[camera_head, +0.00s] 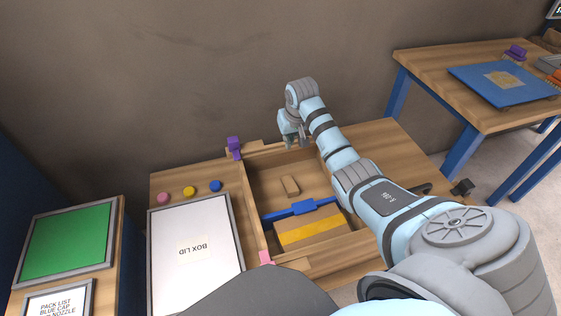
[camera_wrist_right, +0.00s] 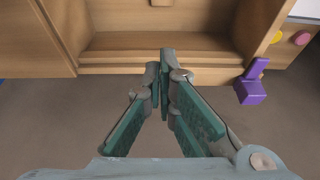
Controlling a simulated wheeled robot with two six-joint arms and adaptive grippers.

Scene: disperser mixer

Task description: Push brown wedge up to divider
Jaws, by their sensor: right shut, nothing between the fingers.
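The brown wedge (camera_head: 290,186) lies on the floor of the wooden box, in the compartment on the far side of the blue divider (camera_head: 302,207). A gap of bare floor shows between wedge and divider. My right gripper (camera_head: 292,140) is above the far wall of the box, beyond the wedge and apart from it. In the right wrist view the gripper (camera_wrist_right: 165,55) is shut and empty, with its tips before the box wall (camera_wrist_right: 150,71). My left gripper is out of view.
A yellow-striped brown carton (camera_head: 310,231) fills the near compartment. A purple clamp (camera_head: 234,147) stands at the far left corner, also in the wrist view (camera_wrist_right: 250,88). The white box lid (camera_head: 193,275) and coloured caps (camera_head: 190,191) lie left. My right arm crosses the right side.

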